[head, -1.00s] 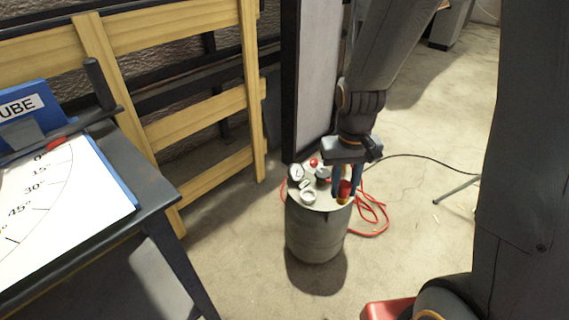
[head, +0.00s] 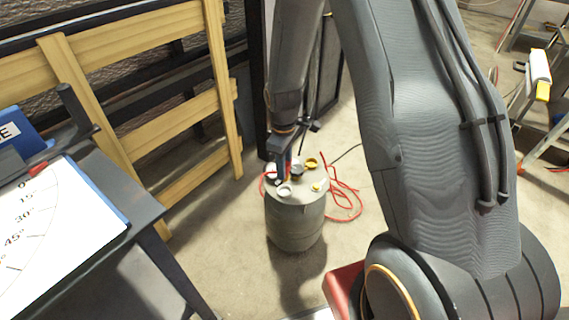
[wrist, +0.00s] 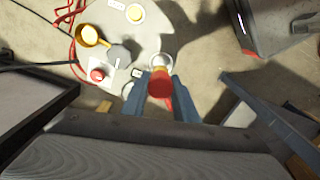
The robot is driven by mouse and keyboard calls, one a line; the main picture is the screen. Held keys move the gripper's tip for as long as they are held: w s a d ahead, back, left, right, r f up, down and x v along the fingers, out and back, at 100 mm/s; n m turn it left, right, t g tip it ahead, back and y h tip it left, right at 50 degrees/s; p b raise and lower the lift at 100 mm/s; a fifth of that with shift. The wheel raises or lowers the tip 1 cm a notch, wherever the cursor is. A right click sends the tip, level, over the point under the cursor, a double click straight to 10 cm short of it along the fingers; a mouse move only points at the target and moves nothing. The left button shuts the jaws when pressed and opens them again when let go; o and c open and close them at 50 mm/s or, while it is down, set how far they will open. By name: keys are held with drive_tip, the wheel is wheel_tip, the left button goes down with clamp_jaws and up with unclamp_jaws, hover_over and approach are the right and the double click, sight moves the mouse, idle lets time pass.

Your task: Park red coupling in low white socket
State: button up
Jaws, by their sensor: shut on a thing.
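My gripper (wrist: 160,92) is shut on the red coupling (wrist: 160,84), which shows between the two blue fingers in the wrist view. A white ring-shaped socket (wrist: 161,61) shows just beyond the coupling, partly covered by it. I cannot tell whether the coupling is above the socket or touching it. In the head view my gripper (head: 283,172) points down over the left part of the drum top, and the coupling cannot be made out there. A white ring (head: 284,190) lies on the drum's near side.
The grey drum (head: 295,228) stands on the floor. A table (head: 150,210) stands left.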

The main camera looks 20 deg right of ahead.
drive_tip(key=shift+f+b, duration=2.1)
drive_tip(key=shift+f, duration=0.25)
drive_tip(key=shift+f+b, duration=0.35)
drive_tip(key=shift+f, duration=0.8)
drive_tip(key=shift+f+p, duration=0.2)
drive_tip(key=shift+p, duration=0.65)
drive_tip(key=o, duration=1.2)
drive_tip(key=shift+c, duration=0.2)
drive_tip(key=shift+r, duration=0.1)
